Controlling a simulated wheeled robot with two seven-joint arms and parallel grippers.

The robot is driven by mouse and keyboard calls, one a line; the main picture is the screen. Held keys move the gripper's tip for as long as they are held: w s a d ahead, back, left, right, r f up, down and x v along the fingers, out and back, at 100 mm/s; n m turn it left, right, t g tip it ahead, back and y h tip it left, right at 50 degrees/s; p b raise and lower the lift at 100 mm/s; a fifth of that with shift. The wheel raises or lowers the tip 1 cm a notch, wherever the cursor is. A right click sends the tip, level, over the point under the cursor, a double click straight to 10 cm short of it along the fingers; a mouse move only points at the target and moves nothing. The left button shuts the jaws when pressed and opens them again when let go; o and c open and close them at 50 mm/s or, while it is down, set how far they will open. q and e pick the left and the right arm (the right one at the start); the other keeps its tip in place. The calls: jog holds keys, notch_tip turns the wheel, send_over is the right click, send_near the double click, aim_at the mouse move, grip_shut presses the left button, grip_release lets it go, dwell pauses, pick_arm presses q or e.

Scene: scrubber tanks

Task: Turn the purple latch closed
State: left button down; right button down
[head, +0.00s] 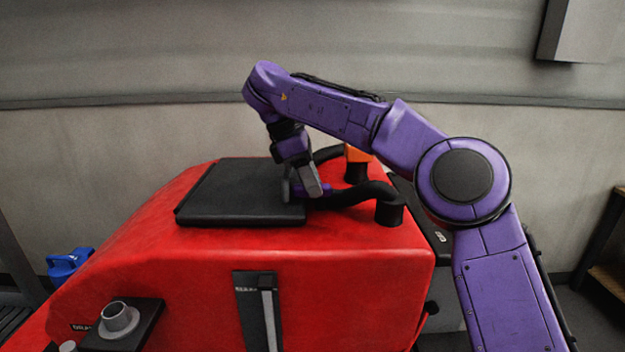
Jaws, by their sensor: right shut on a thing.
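The purple latch (326,188) is a small piece at the right edge of the black lid (240,190) on top of the red scrubber tank (335,255). Only a bit of it shows; the rest is hidden behind my right gripper. My right gripper (306,190) points down at the lid's right edge and is shut on the latch. The latch's exact angle is hard to tell. The lid lies flat on the tank. My left gripper is not in view.
Black hoses (360,194) curve beside the latch on the right, near an orange part (357,154). A grey pipe fitting (118,317) sits at the lower left, and a blue object (68,263) lies beyond the tank. A wall stands behind.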

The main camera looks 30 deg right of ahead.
jog(key=shift+a+f, duration=0.1)
jog(key=shift+f, duration=0.25)
jog(key=c, duration=1)
grip_release()
jog(key=shift+s, duration=0.1)
jog(key=shift+o, duration=0.3)
jog(key=shift+r, duration=0.1)
jog(key=shift+w+r, duration=0.2)
jog(key=shift+r, duration=0.05)
jog(key=p+v, duration=0.7)
jog(key=v, duration=0.2)
jog(key=shift+r, duration=0.2)
jog(key=shift+w+a+r+p, duration=0.15)
jog(key=shift+r+p, duration=0.1)
jog(key=shift+p, duration=0.15)
